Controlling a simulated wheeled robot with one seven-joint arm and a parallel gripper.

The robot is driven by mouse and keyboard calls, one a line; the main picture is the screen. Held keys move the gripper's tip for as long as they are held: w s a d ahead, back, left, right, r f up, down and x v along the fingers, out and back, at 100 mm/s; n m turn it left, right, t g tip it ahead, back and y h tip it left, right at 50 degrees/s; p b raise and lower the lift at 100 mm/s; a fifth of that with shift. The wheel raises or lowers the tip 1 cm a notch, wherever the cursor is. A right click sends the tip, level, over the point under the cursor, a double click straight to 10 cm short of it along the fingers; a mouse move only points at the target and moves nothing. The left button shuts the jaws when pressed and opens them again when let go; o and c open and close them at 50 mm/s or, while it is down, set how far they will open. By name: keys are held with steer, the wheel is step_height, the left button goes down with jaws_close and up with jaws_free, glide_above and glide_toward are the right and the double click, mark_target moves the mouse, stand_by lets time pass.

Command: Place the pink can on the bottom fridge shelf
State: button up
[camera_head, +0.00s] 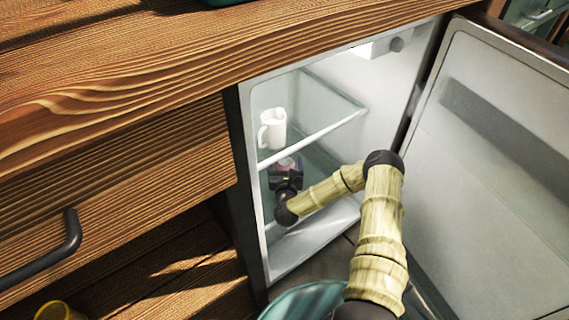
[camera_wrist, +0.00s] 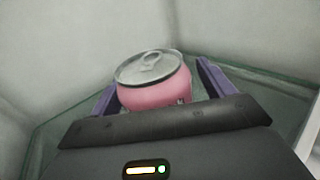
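The pink can (camera_wrist: 155,95), with a silver top, stands between the two purple fingers of my gripper (camera_wrist: 158,85) in the wrist view. A narrow gap shows between the can and the right finger; the left finger is close to its side. My gripper looks open around it. In the head view my gripper (camera_head: 287,166) is inside the open fridge, below the upper glass shelf (camera_head: 318,134), and only a bit of pink shows there. Greenish glass (camera_wrist: 60,120) lies around the can in the wrist view. The can's base is hidden by the gripper.
A white mug (camera_head: 272,129) stands on the upper shelf, above my gripper. The fridge door (camera_head: 500,150) is swung open to the right. The fridge floor (camera_head: 310,232) looks clear. A wooden counter (camera_head: 150,75) runs above, and a teal round object (camera_head: 300,300) is below.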

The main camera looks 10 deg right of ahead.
steer(key=shift+r, duration=0.2)
steer(key=shift+s+a, duration=0.1)
steer(key=shift+s, duration=0.15)
steer(key=p+v, duration=0.5)
steer(key=v, duration=0.6)
steer(key=shift+s+f, duration=0.1)
steer(key=shift+s, duration=0.15)
